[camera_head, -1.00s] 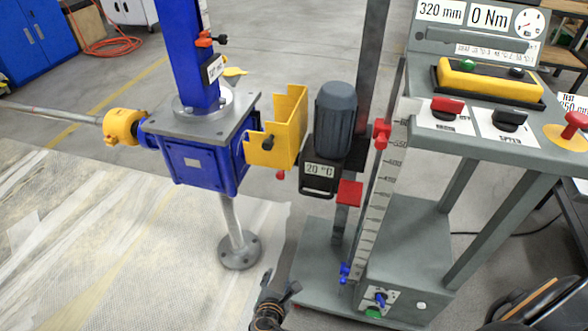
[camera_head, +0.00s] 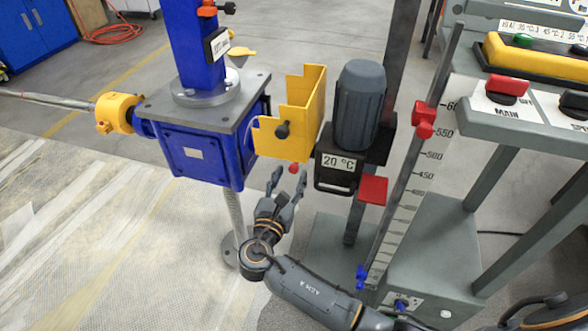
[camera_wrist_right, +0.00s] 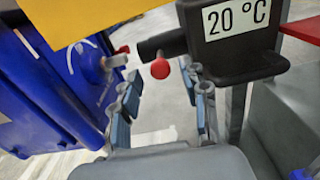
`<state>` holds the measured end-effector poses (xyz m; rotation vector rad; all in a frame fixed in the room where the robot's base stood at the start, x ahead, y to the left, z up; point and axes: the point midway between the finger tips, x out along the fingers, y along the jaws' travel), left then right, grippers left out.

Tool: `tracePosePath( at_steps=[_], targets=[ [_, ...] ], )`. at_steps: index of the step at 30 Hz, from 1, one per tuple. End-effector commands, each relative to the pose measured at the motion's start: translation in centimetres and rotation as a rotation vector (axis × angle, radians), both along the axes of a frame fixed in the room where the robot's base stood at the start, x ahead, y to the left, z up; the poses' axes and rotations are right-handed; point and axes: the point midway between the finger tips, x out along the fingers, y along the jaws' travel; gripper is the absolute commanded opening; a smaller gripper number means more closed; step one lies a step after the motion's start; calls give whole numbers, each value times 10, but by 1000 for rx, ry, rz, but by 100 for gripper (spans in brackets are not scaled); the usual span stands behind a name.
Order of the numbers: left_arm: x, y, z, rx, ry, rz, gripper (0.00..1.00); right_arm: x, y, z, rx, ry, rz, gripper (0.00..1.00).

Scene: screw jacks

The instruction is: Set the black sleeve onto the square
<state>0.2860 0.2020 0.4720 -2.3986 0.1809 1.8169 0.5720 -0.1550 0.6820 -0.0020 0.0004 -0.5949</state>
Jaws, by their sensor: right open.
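The black sleeve (camera_wrist_right: 163,45) shows in the right wrist view as a short dark cylinder reaching left from the black drive unit, with a red ball (camera_wrist_right: 160,68) beneath it. A pale metal shaft end (camera_wrist_right: 117,61), seemingly the square, sticks out of the blue gearbox (camera_wrist_right: 50,85); a gap separates it from the sleeve. In the head view the yellow guard (camera_head: 290,140) hides the sleeve and shaft end; the red ball (camera_head: 293,168) shows below it. My right gripper (camera_head: 286,182) is open and empty, its fingers pointing up just below the ball. My left gripper is not in view.
The drive unit (camera_head: 357,115) with its 20 °C label stands right of the guard, on a post with a red block (camera_head: 373,190). A scale bar (camera_head: 412,185) and grey control stand (camera_head: 530,125) are farther right. Light matting covers the floor at left.

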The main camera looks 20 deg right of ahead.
Motion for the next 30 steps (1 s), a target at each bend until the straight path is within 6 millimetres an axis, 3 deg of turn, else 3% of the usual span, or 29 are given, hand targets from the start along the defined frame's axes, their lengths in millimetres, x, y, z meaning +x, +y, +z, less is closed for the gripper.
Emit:
tracePosePath(
  at_steps=[7, 18, 20, 25, 30],
  targets=[
    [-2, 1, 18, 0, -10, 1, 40, 27, -18, -1, -1, -1, 0, 45],
    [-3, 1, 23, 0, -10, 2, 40, 32, -22, 0, 1, 0, 1, 45],
    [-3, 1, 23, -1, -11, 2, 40, 32, -21, 0, 1, 0, 1, 36],
    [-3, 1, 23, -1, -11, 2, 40, 32, -21, 0, 1, 0, 1, 2],
    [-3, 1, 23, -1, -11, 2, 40, 32, -21, 0, 1, 0, 1, 0]
  ],
)
